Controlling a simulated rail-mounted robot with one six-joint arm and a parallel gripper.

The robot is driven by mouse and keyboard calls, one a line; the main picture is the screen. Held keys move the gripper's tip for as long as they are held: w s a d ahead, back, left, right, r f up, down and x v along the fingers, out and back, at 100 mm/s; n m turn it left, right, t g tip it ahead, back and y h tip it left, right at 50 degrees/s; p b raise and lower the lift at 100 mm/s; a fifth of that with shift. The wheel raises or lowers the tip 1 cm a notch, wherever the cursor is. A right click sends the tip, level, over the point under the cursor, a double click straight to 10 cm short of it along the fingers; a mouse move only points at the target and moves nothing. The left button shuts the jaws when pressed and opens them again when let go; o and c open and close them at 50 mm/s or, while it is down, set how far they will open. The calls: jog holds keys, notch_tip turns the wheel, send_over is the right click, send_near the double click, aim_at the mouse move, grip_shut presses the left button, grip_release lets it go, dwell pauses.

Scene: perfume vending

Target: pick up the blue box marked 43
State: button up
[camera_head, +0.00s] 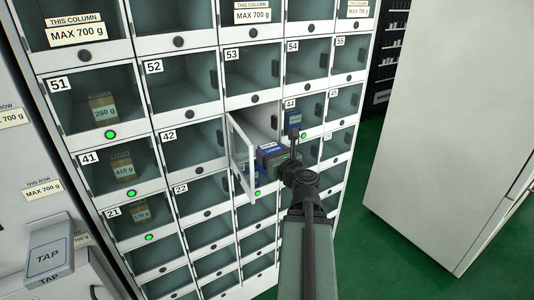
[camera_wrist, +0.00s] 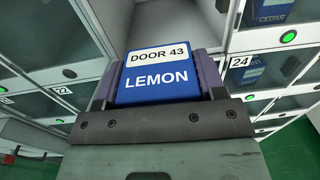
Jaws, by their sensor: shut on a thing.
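The blue box marked 43 (camera_wrist: 157,82) carries a white "DOOR 43" label and the word LEMON in the wrist view. It also shows in the head view (camera_head: 269,160), beside the open clear door (camera_head: 241,158). My gripper (camera_wrist: 158,75) is shut on it, with one purple finger along each side. In the head view my gripper (camera_head: 283,160) is in front of the cabinet. The box appears at or just outside the mouth of the open compartment (camera_head: 258,121), whose visible inside looks empty. The box's far side is hidden.
The locker cabinet (camera_head: 197,187) has rows of numbered clear doors. Another blue box (camera_head: 293,119) sits in compartment 44, just right of the open one. Boxes with weight tags stand in the left column. Green floor (camera_head: 428,262) is free at right, before a white panel (camera_head: 450,120).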

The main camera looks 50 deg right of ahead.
notch_tip(320, 180, up, 23)
jog(key=p, duration=2.2)
